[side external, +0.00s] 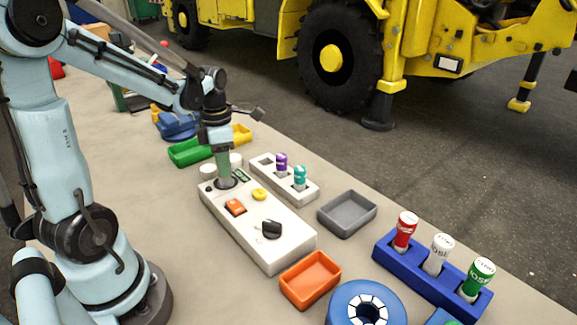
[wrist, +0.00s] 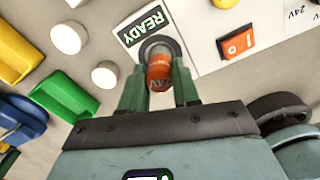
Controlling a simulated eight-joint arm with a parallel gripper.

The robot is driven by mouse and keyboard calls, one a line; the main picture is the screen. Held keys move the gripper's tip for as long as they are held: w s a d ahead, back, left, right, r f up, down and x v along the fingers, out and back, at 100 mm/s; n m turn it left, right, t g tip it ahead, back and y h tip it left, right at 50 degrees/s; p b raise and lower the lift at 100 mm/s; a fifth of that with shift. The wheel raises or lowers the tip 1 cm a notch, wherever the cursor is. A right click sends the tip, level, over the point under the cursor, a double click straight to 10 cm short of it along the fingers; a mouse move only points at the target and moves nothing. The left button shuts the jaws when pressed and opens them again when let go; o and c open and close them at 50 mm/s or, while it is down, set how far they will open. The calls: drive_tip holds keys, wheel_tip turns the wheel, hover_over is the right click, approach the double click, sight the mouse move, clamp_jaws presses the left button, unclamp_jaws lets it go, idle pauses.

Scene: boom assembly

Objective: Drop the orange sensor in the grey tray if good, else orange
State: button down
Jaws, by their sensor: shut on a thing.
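My gripper (wrist: 158,88) is shut on the orange sensor (wrist: 159,72), its green fingers on both sides of it. The sensor's far end is at the dark round socket (wrist: 157,46) of the white test box (side external: 265,235); I cannot tell how deep it sits. In the side view my gripper (side external: 224,180) points down over the box's far left end and hides the sensor. A small display (wrist: 141,25) beside the socket reads READY. The grey tray (side external: 347,213) is empty, right of the box. The orange tray (side external: 310,279) is empty, at the box's near end.
The box carries an orange switch (side external: 235,207), a yellow button (side external: 259,194) and a black knob (side external: 268,230). A white rack (side external: 285,180) holds purple and teal sensors. A blue rack (side external: 430,270) holds red, white and green cylinders. Green (side external: 190,153) and yellow bins stand behind.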

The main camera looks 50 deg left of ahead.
drive_tip(key=shift+r, duration=2.75)
drive_tip(key=shift+r, duration=0.6)
drive_tip(key=w+d+r+m, duration=0.5)
drive_tip(key=w+d, duration=0.6)
drive_tip(key=w, duration=0.1)
drive_tip(key=w+d+f+m, duration=0.1)
drive_tip(key=w+d+m, duration=0.35)
drive_tip(key=d, duration=0.95)
drive_tip(key=shift+n, duration=0.25)
drive_tip(key=shift+w+d+f, duration=0.1)
drive_tip(key=shift+d+f, duration=0.05)
drive_tip(key=shift+f, duration=1.9)
drive_tip(key=shift+w+d+f, duration=0.1)
drive_tip(key=shift+f, duration=1.95)
drive_tip(key=shift+w+d+f, duration=0.1)
drive_tip(key=shift+d+f, duration=0.05)
drive_tip(key=shift+f, duration=1.9)
